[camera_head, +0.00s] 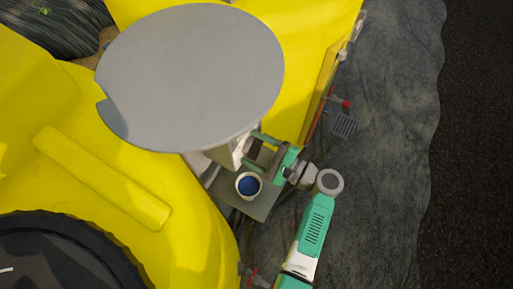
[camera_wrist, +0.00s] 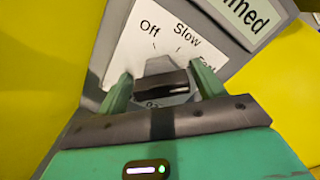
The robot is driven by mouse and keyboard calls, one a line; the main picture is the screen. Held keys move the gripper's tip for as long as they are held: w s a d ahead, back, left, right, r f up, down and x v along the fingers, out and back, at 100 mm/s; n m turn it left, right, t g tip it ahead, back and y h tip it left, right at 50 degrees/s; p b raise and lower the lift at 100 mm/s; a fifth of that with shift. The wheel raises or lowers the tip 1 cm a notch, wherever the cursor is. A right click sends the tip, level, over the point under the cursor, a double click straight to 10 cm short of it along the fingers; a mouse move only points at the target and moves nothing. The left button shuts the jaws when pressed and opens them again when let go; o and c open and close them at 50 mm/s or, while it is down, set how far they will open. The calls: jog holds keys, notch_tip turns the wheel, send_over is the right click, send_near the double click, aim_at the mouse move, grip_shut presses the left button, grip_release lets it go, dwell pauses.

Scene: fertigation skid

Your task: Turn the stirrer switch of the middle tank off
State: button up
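The stirrer switch (camera_wrist: 163,84) is a grey and black knob on a white label plate (camera_wrist: 124,48) marked "Off" and "Slow", with a third, partly hidden word at the right. My gripper (camera_wrist: 162,74) has its green fingers on either side of the knob, with what look like narrow gaps, so it seems open around it. I cannot tell which mark the knob points to. In the head view my gripper (camera_head: 262,146) is at a small grey box beside a yellow tank (camera_head: 305,75); the switch is hidden there.
A large grey disc (camera_head: 195,75) overhangs close to my gripper. A white cup-like part with a blue inside (camera_head: 248,185) is just below it. Another yellow tank (camera_head: 130,190) fills the left. A sign ending in "ned" (camera_wrist: 243,14) is above the switch. Grey ground at right is mostly clear.

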jog(key=c, duration=0.7)
jog(key=n+b, duration=0.3)
jog(key=shift+f+n, duration=0.3)
jog(key=n+b, duration=0.3)
jog(key=shift+s+f+n, duration=0.1)
jog(key=shift+f+n, duration=0.05)
jog(key=shift+n, duration=0.15)
jog(key=n+b, duration=0.6)
jog(key=shift+f, duration=0.15)
jog(key=n+b, duration=0.3)
jog(key=shift+n+b, duration=0.3)
jog(key=shift+b, duration=0.1)
jog(key=shift+n+b, duration=0.45)
jog(key=shift+n, duration=0.05)
jog(key=shift+r, duration=0.2)
